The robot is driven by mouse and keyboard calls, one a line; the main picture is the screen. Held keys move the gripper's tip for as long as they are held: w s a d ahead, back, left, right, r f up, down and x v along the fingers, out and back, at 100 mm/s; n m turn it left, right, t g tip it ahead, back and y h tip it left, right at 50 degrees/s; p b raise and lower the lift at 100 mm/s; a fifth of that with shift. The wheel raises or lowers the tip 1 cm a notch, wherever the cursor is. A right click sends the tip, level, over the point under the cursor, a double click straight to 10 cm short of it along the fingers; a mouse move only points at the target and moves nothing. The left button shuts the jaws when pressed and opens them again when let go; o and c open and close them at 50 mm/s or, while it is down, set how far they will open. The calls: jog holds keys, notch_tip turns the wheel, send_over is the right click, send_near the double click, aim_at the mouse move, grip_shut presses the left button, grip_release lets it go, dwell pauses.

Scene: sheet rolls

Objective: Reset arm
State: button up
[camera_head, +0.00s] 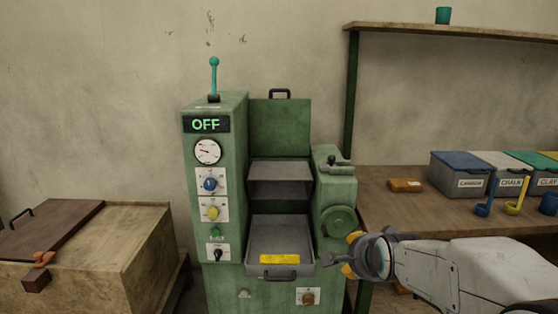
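My gripper (340,258) is at the lower right of the middle, at the end of my arm, which comes in from the right edge. Its orange and dark finger parts point left, in front of the right side of the green machine (228,150). I see nothing held in it, but the angle does not show how far apart the fingertips are. The machine has a lit OFF sign (205,125), a teal-knobbed lever (214,78) standing upright, and an open tray (276,234) with a yellow label. A round handwheel (339,221) is just above and left of my gripper.
A wooden bench (400,212) on the right bears labelled bins (462,182), several scoops (517,203) and an orange-brown block (405,185). A shelf (450,32) holds a teal cup (443,15). A wooden chest (120,250) stands at the left.

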jog(key=s+r+n+g+p, duration=0.3)
jog(key=s+n+p, duration=0.3)
jog(key=s, duration=0.8)
jog(key=s+r+n+g+p, duration=0.3)
jog(key=s+n, duration=0.5)
jog(key=s, duration=0.7)
jog(key=r+p, duration=0.1)
jog(key=p, duration=0.1)
jog(key=shift+r+g+p, duration=0.25)
jog(key=shift+g+p, duration=0.05)
jog(key=shift+p, duration=0.05)
jog(key=shift+s+d, duration=0.1)
